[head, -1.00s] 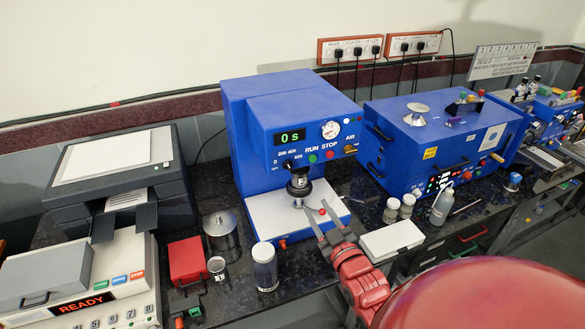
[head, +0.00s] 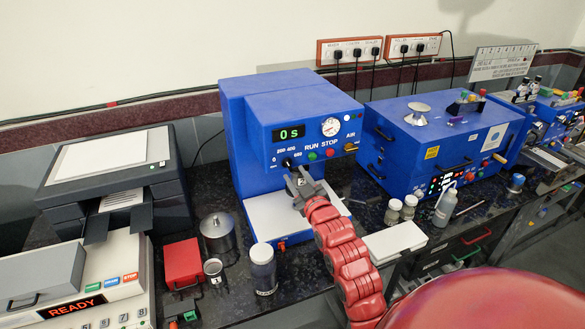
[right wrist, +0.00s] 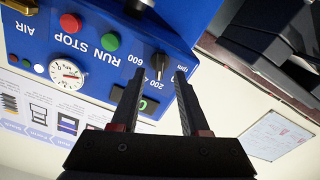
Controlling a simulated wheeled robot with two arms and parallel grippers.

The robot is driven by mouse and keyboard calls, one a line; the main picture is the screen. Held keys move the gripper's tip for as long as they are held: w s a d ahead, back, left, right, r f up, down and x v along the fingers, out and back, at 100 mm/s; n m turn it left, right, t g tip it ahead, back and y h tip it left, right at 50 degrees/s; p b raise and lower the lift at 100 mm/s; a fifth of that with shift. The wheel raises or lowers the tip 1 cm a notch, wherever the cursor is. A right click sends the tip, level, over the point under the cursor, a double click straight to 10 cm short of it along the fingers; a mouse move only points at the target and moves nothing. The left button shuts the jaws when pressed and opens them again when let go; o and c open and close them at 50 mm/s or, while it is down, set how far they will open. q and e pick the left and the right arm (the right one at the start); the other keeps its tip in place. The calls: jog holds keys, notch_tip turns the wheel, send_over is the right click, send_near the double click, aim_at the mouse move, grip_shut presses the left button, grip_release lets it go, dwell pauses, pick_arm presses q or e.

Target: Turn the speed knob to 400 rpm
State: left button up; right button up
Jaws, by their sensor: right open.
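The blue machine (head: 240,120) has a small black speed knob (head: 287,162) on its front, below a green display (head: 289,133) reading "0 s". Marks including 200, 400 and 600 rpm surround the knob. My right gripper (head: 301,180) is open just in front of and below the knob, hiding part of the front. The upside-down right wrist view shows the knob (right wrist: 159,60) just ahead of my right fingertips (right wrist: 158,74), roughly between them and apparently not gripped. I cannot tell which mark the knob points to. My left gripper is not in view.
A green RUN button (head: 312,156), red STOP button (head: 330,152) and pressure gauge (head: 330,127) are right of the knob. The white plate (head: 262,215) lies below my arm. A jar (head: 263,268) and white box (head: 395,241) stand in front.

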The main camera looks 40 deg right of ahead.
aim_at(290, 167)
jog(key=x, duration=0.2)
jog(key=shift+w+r+p, duration=0.1)
jog(key=shift+w+p, duration=0.2)
jog(key=shift+w, duration=0.1)
jog(key=shift+w+d, duration=0.1)
jog(key=shift+w, duration=0.05)
grip_shut()
